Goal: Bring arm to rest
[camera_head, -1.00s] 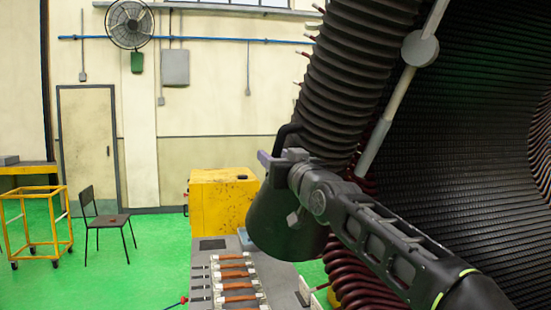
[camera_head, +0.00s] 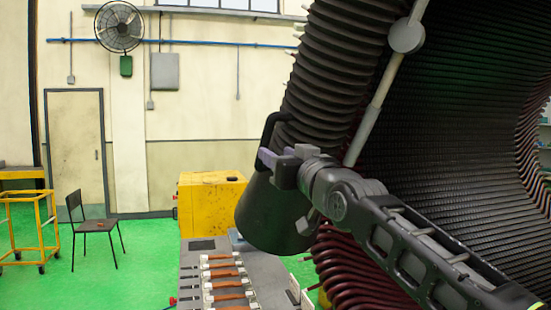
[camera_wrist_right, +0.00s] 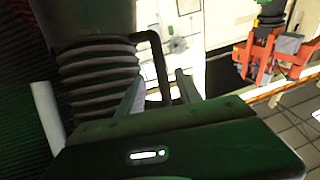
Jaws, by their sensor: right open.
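My right arm comes in from the lower right in the head view, and its gripper (camera_head: 267,158) is at the near end of a dark conical funnel-like part (camera_head: 268,215). A black looped handle (camera_head: 268,135) stands just by the finger tips. In the right wrist view the two pale fingers (camera_wrist_right: 160,88) are spread, and the black handle (camera_wrist_right: 160,60) shows between them. The fingers hold nothing that I can make out; whether they touch the handle I cannot tell. My left gripper is in neither view.
The ribbed stator bore (camera_head: 440,130), its dark red coils (camera_head: 345,265) and a grey rod (camera_head: 375,115) are close to my right arm. A bench with orange-brown strips (camera_head: 225,283) stands below.

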